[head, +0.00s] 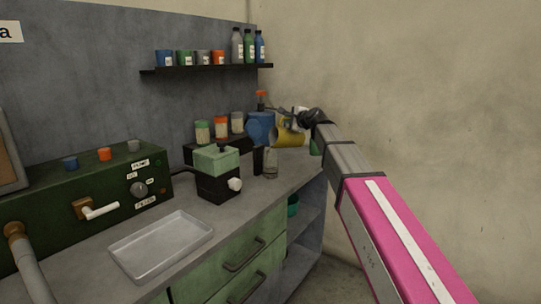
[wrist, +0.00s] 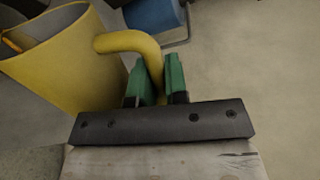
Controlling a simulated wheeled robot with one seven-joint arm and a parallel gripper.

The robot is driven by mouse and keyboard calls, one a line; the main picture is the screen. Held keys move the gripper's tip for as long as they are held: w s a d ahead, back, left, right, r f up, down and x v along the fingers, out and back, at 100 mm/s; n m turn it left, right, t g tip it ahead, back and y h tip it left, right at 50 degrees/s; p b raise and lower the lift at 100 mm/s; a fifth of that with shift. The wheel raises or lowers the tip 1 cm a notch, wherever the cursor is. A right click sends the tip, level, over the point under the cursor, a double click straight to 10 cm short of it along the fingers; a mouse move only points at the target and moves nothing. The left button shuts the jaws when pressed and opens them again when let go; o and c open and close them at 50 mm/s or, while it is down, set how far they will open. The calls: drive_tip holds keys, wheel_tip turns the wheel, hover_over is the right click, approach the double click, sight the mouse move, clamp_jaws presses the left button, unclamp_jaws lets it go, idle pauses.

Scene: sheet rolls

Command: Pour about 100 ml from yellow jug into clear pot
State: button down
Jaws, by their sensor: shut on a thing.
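In the head view my gripper (head: 314,138) is small and partly hidden by my arm. A small clear pot (head: 271,163), with a dark upright part beside it, stands on the counter below and left of the jug. I cannot make out any liquid.
A blue jug (head: 261,128) stands just behind the yellow jug. Several lidded jars (head: 220,127) stand on a low dark riser to its left. A green-and-black device (head: 217,170) and a metal tray (head: 161,245) are nearer on the counter. The wall is at right.

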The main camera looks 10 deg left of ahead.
drive_tip(key=shift+w+d+f+m, duration=0.45)
drive_tip(key=shift+w+d+m, duration=0.1)
drive_tip(key=shift+w+m, duration=0.05)
drive_tip(key=shift+s+r, duration=0.1)
drive_tip(key=shift+s, duration=0.05)
drive_tip(key=shift+w+d+m+y, duration=0.25)
drive_tip(key=shift+w+m+y, duration=0.1)
drive_tip(key=shift+m, duration=0.15)
drive_tip(key=shift+w+d+f+m+g, duration=0.1)
drive_tip(key=shift+d+f+m+g, duration=0.05)
drive_tip(key=shift+f+m, duration=0.25)
drive_tip(key=shift+w+d+f+m+g, duration=0.15)
drive_tip(key=shift+f+m, duration=0.15)
drive_tip(key=shift+f, duration=0.2)
drive_tip(key=shift+d, duration=0.1)
idle(0.3)
